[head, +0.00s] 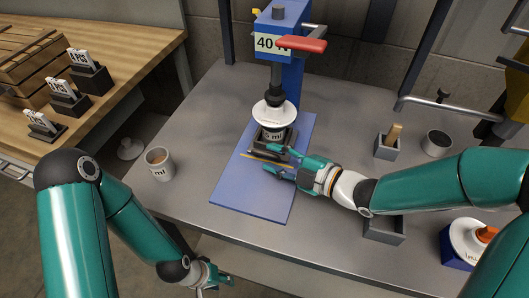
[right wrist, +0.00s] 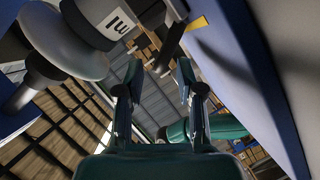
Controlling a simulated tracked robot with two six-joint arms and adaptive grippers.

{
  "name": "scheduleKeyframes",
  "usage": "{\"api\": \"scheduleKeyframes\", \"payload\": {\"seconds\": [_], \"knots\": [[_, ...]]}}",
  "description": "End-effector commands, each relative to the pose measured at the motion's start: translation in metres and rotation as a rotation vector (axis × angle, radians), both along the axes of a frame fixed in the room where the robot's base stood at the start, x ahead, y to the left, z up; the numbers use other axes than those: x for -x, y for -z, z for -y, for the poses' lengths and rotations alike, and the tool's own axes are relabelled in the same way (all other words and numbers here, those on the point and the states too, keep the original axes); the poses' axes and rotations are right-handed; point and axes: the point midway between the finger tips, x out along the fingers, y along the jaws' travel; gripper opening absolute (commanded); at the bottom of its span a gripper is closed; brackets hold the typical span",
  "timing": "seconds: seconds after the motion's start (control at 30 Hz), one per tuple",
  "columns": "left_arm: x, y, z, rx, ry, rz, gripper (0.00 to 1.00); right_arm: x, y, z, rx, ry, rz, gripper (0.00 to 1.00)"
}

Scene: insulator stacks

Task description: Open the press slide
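The blue press (head: 293,75) stands at the back of the bench with a red lever (head: 301,46) and a "40" plate. Below its ram, a white disc insulator (head: 274,113) sits above the dark, labelled press slide (head: 262,139) on a blue base plate (head: 238,189). My right gripper (head: 272,161) is open at the slide's front, close to a dark bar there. In the right wrist view, the bar (right wrist: 168,47) shows ahead of and between the spread fingers (right wrist: 157,82); contact is not clear. My left gripper (head: 222,281) is low at the bottom edge, off the bench; its finger state is unclear.
A mug (head: 159,163) stands left of the plate. A small box (head: 387,147) and a round cup (head: 436,143) stand to the right. A grey tray (head: 384,230) lies below my right arm. A blue block with a white disc (head: 467,238) is at the far right.

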Motion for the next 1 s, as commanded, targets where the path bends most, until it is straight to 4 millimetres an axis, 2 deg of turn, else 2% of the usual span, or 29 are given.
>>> {"api": "scheduleKeyframes", "payload": {"seconds": [0.03,0.2,0.6,0.67,0.83,1.0], "knots": [[0.0,-0.001,0.0,0.0,0.0,0.0,0.4,-0.004,0.002,-0.008,0.0,-0.004,-0.001,0.37],[0.0,-0.002,0.0,0.0,0.0,0.0,0.4,-0.016,0.006,-0.022,0.001,-0.002,-0.001,0.37],[0.0,-0.002,0.0,0.0,0.0,0.0,0.4,-0.02,0.008,-0.027,0.0,0.002,-0.001,0.37],[0.0,-0.002,0.0,0.0,0.0,0.0,0.4,-0.02,0.008,-0.026,0.0,0.002,-0.001,0.29],[0.0,-0.002,0.0,0.0,0.0,0.0,0.4,-0.02,0.008,-0.026,0.0,0.002,-0.001,0.01],[0.0,-0.002,0.0,0.0,0.0,0.0,0.4,-0.02,0.008,-0.026,0.0,0.002,-0.001,0.0]]}}
